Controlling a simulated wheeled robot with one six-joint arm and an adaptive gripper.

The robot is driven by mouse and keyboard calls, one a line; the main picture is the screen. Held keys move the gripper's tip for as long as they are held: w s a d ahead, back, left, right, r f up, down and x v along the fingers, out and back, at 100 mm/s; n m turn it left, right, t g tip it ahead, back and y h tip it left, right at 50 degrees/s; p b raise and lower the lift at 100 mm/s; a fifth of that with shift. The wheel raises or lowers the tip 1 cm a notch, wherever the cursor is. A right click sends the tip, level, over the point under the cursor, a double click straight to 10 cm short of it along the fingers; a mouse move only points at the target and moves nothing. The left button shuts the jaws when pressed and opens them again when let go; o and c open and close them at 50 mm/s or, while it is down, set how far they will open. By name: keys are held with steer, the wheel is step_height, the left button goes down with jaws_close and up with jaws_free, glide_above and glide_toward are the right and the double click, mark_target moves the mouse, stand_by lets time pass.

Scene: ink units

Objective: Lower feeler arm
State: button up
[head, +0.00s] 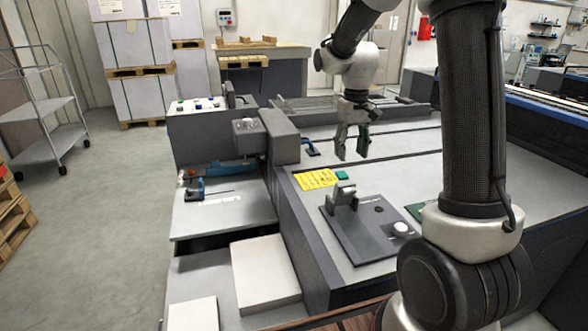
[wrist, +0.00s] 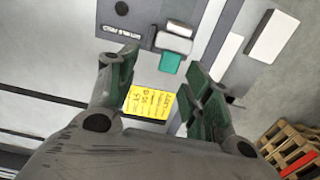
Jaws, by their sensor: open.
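A grey block-shaped arm (head: 344,192) with a green tip (head: 342,176) stands on a dark control plate (head: 368,226) and looks like the feeler arm. It also shows in the wrist view as a grey block (wrist: 174,38) with its green end (wrist: 170,62) facing the fingers. Whether it is raised is hard to tell. My gripper (head: 351,153) points down above the machine top, behind the arm as seen from the head. In the wrist view its fingers (wrist: 158,80) are spread apart with nothing between them.
A yellow label (head: 316,179) lies left of the arm, and a round pale knob (head: 402,229) sits on the plate. The machine top (head: 420,160) is mostly clear.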

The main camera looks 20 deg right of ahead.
mark_target(343, 191)
steer(key=shift+w+a+r, duration=0.2)
steer(key=shift+w+a, duration=0.65)
steer(key=shift+a, duration=0.15)
step_height(343, 191, down, 7)
steer(key=shift+f, duration=0.15)
steer(key=shift+c, duration=0.4)
jaws_close()
